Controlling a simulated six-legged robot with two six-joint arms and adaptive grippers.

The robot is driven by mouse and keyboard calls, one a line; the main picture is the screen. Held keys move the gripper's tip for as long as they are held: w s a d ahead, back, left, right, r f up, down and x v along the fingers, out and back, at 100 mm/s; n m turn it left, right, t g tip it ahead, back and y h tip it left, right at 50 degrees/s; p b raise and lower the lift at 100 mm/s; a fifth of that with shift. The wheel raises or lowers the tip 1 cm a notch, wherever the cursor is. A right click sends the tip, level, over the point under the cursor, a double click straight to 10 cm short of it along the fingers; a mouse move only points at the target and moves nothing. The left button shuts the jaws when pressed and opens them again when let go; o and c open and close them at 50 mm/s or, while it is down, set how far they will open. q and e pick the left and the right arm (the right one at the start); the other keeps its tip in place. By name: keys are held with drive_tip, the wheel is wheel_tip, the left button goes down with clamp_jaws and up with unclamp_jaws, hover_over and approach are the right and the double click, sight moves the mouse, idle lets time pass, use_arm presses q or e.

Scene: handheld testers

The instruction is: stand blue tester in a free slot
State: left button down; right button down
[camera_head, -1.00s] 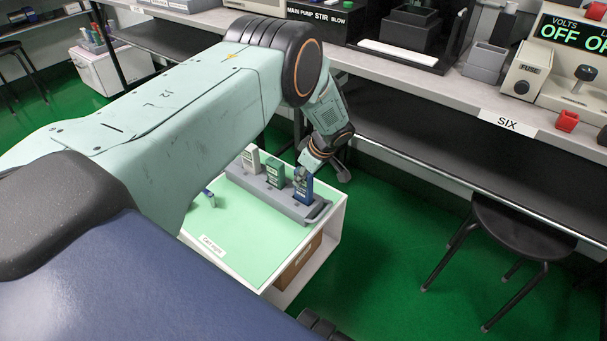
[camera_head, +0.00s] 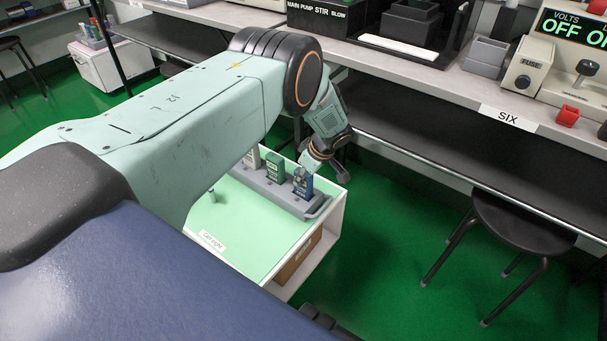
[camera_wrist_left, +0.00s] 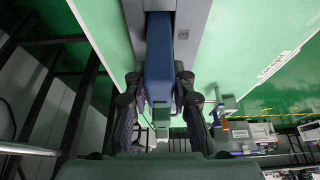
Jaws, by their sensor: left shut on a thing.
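My left gripper (camera_head: 310,164) is shut on the blue tester (camera_head: 302,187) at the right end of the grey rack (camera_head: 318,209). The tester is upright, and its lower end meets the rack at the end slot. Whether it is fully seated I cannot tell. In the left wrist view the blue tester (camera_wrist_left: 158,60) lies between the two dark fingers (camera_wrist_left: 158,95), with the grey rack (camera_wrist_left: 193,25) around its far end. A green tester (camera_head: 275,168) and a pale tester (camera_head: 252,159) stand further left in the rack. My right gripper is not in view.
The rack stands on a cart with a light green top (camera_head: 240,228) labelled "Cart eight". A small object (camera_head: 211,194) on it is partly hidden by my arm. A bench with a shelf (camera_head: 430,130) runs behind, and a black stool (camera_head: 515,215) stands right.

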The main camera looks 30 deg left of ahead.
use_arm(q)
drive_tip(key=shift+f, duration=0.35)
drive_tip(key=c, duration=1.1)
unclamp_jaws()
drive_tip(key=shift+o, duration=0.2)
drive_tip(key=v, duration=1.2)
